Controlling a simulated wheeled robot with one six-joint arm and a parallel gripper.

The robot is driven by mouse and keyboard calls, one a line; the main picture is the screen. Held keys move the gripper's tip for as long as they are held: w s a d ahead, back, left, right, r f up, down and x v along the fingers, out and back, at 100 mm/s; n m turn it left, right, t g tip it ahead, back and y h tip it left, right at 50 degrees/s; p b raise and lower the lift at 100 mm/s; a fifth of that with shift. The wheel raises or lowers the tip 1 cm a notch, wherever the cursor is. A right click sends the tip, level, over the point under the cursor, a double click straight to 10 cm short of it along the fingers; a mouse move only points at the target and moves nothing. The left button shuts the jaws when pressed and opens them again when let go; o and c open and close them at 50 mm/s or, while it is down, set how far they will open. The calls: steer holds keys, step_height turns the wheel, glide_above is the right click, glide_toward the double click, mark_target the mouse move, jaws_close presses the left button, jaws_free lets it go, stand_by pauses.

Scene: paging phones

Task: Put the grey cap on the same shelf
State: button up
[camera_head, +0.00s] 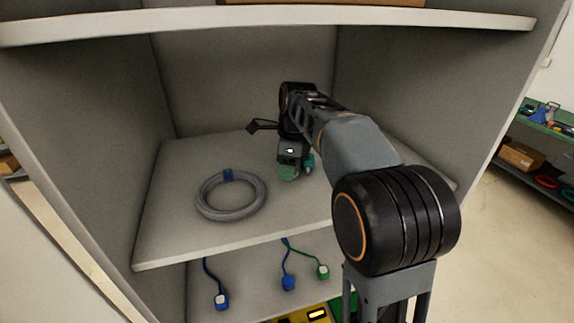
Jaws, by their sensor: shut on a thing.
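My gripper (299,167) reaches into the middle shelf bay, low over the right half of the shelf board (175,225). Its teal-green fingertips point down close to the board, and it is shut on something. The held thing is almost fully hidden by the fingers and wrist; it appears to be the grey cap, but its shape cannot be made out. I cannot tell whether it touches the board. No other grey cap shows on the shelf.
A grey coiled hose (231,195) with a blue tie lies left of my gripper. An upper shelf (270,22) and side walls enclose the bay. The board's back left is clear.

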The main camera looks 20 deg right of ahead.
steer(key=o, duration=0.9)
steer(key=shift+f, duration=0.1)
steer(key=shift+s+d+r, duration=0.1)
steer(key=shift+d+r, duration=0.05)
steer(key=shift+r, duration=1.15)
steer(key=shift+d+r, duration=0.15)
steer(key=shift+r, duration=1.15)
steer(key=shift+s+d+r, duration=0.1)
steer(key=shift+d+r, duration=0.05)
steer(key=shift+r, duration=1.15)
steer(key=shift+a, duration=0.15)
